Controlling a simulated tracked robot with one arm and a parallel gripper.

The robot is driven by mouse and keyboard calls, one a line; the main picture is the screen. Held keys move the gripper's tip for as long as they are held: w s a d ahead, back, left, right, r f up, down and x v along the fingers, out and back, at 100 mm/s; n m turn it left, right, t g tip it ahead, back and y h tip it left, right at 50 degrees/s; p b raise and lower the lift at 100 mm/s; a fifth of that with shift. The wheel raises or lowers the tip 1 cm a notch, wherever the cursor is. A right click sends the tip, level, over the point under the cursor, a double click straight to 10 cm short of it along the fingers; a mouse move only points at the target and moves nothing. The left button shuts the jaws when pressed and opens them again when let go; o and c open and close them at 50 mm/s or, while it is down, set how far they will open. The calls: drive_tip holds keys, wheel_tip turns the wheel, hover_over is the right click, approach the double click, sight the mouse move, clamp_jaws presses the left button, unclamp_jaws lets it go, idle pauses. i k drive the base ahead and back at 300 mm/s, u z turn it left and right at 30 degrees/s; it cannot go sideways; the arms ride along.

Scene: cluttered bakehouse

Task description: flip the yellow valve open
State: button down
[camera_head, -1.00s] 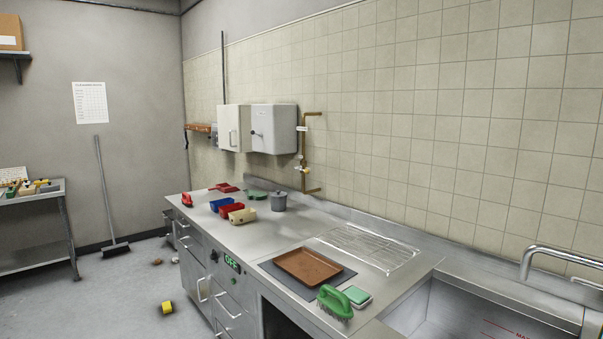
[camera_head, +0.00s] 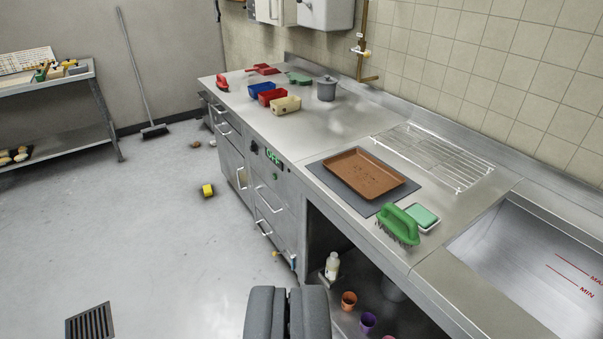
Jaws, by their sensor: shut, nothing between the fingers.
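A brown pipe (camera_head: 362,22) runs down the tiled wall behind the worktop. On it sits a small pale and yellow fitting (camera_head: 361,52), which looks like a valve; its handle position is too small to tell. A small orange-yellow and blue fitting (camera_head: 279,254) also shows low on the cabinet front; I cannot tell what it is. My gripper (camera_head: 287,292) is at the bottom middle, dark grey, shut and empty. It is apart from both fittings, in front of the cabinets.
The steel worktop (camera_head: 330,134) carries a brown tray (camera_head: 364,173), a green brush (camera_head: 398,226), a wire rack (camera_head: 440,155) and a grey pot (camera_head: 326,89). A sink (camera_head: 530,240) is at right. A yellow object (camera_head: 207,190) lies on the floor, which is largely clear at left.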

sight(357, 49)
drive_tip(key=u, duration=0.35)
drive_tip(key=i, duration=3.4)
drive_tip(key=z, duration=0.2)
